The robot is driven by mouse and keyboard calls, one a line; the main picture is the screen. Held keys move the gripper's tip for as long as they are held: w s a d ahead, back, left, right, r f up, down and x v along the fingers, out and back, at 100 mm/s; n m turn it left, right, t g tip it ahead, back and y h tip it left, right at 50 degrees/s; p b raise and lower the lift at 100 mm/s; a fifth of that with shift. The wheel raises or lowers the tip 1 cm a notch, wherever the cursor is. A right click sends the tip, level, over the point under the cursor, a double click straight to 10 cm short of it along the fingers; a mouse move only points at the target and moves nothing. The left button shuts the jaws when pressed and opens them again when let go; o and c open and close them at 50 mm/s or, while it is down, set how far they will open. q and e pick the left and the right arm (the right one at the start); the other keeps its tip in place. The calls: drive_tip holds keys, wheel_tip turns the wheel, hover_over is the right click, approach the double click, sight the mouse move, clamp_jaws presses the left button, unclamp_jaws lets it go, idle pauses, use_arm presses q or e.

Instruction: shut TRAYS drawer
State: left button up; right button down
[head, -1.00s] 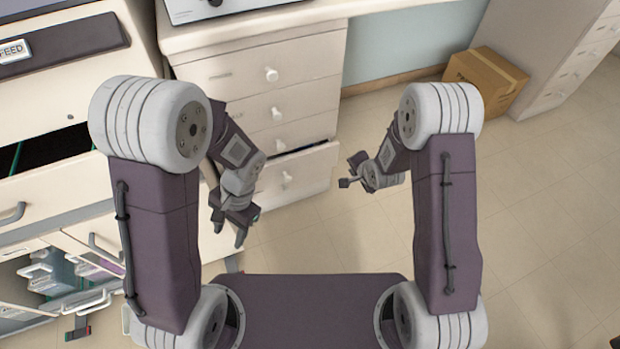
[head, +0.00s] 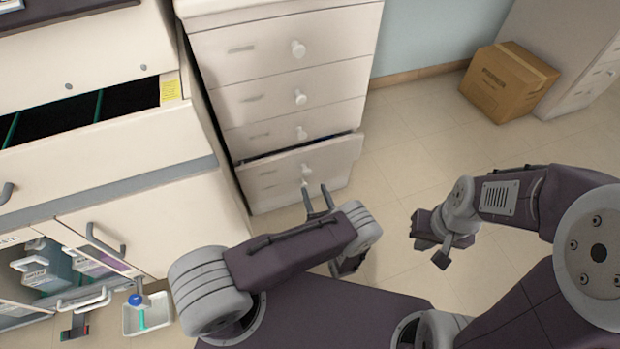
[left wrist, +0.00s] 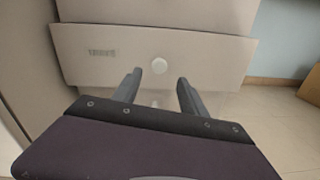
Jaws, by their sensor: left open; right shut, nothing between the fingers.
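The drawer taken as TRAYS (head: 285,168) is the low one in the white drawer unit. It stands partly open, with a dark gap along its top edge. Its label is too blurred to read for certain. The drawer front (left wrist: 205,60) with a round white knob (left wrist: 160,66) also fills the middle of the left wrist view. My left gripper (head: 317,198) is open and empty in front of this drawer, its fingers pointing at the front near the knob (head: 305,183). Contact cannot be told. My right gripper (head: 436,245) is shut and empty, off to the right over the floor.
The upper drawers (head: 290,55) of the unit are shut. A white cabinet (head: 120,140) with an open drawer stands at left. A small white tray (head: 148,314) lies below it. A cardboard box (head: 510,82) sits by the wall. The floor between is clear.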

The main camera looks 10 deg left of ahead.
sight(307, 174)
use_arm(q)
drive_tip(key=b+x, duration=0.2)
drive_tip(key=x, duration=0.4)
drive_tip(key=shift+a+f, duration=0.15)
drive_tip(key=shift+f, duration=0.05)
drive_tip(key=shift+w+a+r, duration=0.15)
drive_tip(key=shift+w, duration=0.2)
clamp_jaws()
idle(0.7)
